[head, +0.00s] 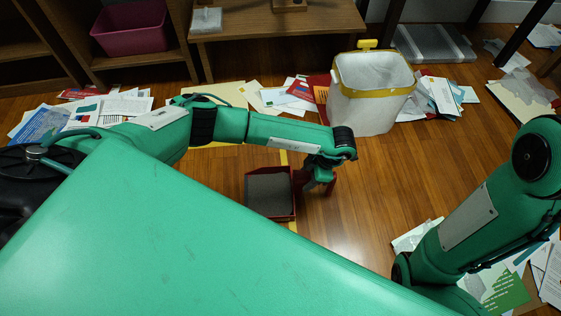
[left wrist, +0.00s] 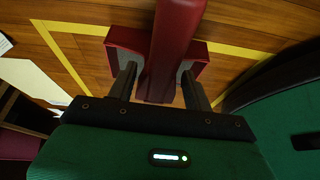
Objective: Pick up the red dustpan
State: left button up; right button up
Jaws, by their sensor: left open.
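My left gripper (head: 320,178) is at the dustpan's right side in that view. In the left wrist view, the red dustpan (left wrist: 170,45) fills the upper middle, its long red handle running between the two fingers of my left gripper (left wrist: 157,85). The fingers are open, one on each side of the handle. My right gripper is out of the head view; only my right arm shows.
A white bin (head: 371,95) with a yellow rim stands behind and right of the dustpan. Papers (head: 125,103) litter the floor at the left, back and right. A wooden table (head: 277,22) and a shelf with a magenta box (head: 130,28) stand at the back. Floor around the dustpan is clear.

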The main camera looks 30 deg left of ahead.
pick_arm(q)
jog(key=b+x, duration=0.1)
jog(key=x, duration=0.2)
jog(key=shift+w, duration=0.1)
jog(key=shift+r, duration=0.1)
grip_shut()
jog(key=shift+r, duration=0.15)
